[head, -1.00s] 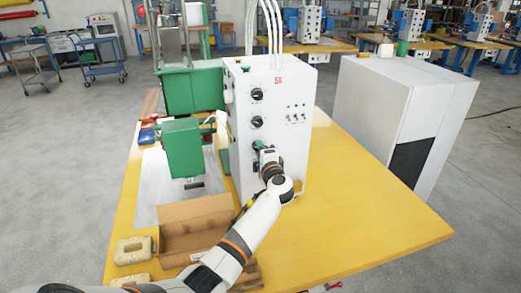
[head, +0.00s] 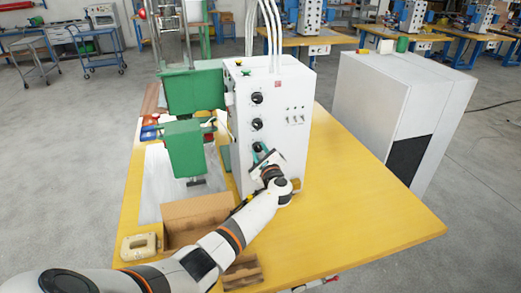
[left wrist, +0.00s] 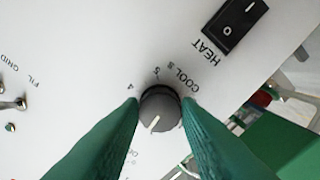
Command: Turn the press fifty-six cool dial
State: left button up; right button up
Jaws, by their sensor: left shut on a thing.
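The cool dial (left wrist: 160,108) is a dark round knob with a pale pointer line, on the white panel beside the printed word COOL and a ring of numbers. In the left wrist view its pointer aims down and slightly left. In the head view the dial (head: 257,146) is the lowest of three in a column on the white press cabinet (head: 285,100). My left gripper (head: 262,152) is at this dial, its green fingers one on each side of the knob and shut on it. My right gripper is not in view.
A black HEAT switch (left wrist: 235,22) sits near the dial. Left of the cabinet is the green press (head: 185,147). An open cardboard box (head: 196,220) lies on the yellow table (head: 365,215) below my arm. The table's right side is clear, and a white cabinet (head: 375,95) stands beyond it.

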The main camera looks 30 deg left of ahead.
pick_arm(q)
jog(key=shift+f+m, duration=0.15)
jog(key=shift+m, duration=0.55)
jog(key=o, duration=1)
jog(key=shift+c, duration=0.2)
jog(key=b+v, duration=0.1)
jog(key=v, duration=1.1)
jog(key=shift+b, duration=0.4)
